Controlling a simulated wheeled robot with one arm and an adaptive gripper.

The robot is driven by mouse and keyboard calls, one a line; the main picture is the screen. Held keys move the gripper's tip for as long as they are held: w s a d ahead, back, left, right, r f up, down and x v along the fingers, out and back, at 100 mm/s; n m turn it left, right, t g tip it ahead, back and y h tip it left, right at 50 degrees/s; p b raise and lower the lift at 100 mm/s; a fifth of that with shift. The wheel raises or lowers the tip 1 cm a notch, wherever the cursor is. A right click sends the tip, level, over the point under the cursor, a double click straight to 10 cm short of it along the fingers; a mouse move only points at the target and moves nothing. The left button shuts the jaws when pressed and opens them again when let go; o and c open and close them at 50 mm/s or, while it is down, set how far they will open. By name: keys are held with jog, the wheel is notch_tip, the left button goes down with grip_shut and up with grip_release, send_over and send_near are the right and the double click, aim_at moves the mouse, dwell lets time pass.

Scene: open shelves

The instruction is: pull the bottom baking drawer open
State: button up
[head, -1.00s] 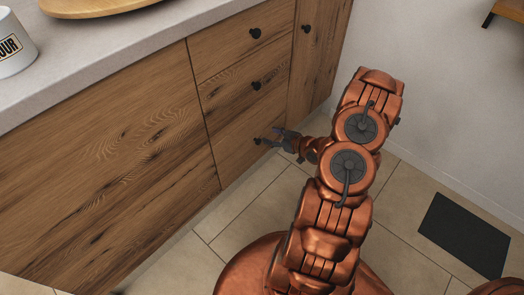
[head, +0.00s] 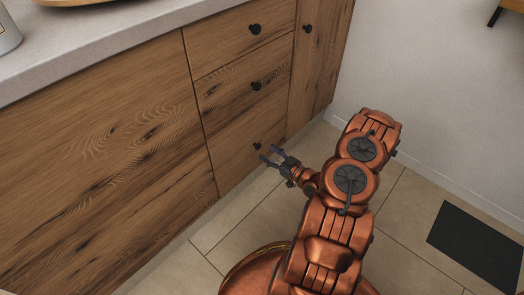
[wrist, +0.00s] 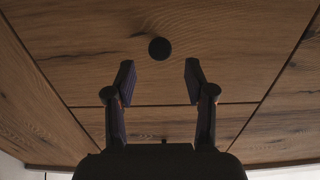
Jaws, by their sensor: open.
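The bottom baking drawer (head: 230,150) is the lowest of three wooden drawers and looks closed, its front flush with the cabinet. Its round black knob (head: 257,146) sticks out just beyond my fingertips. My gripper (head: 268,153) is open and empty, pointing at the drawer front from the lower right. In the wrist view, a dark round knob (wrist: 159,48) lies beyond and between the two spread fingers (wrist: 159,72), apart from both. A horizontal seam crosses the wood below that knob.
The middle drawer knob (head: 256,86) and top drawer knob (head: 255,29) sit above. A tall cabinet door (head: 319,60) is at their right. A wide wooden panel (head: 105,150) is at the left under the grey countertop (head: 110,40). A dark mat (head: 474,247) lies on the tiled floor.

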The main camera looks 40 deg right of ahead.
aim_at(259, 147)
jog(key=shift+b+x, duration=0.55)
jog(key=shift+x, duration=1.5)
grip_shut()
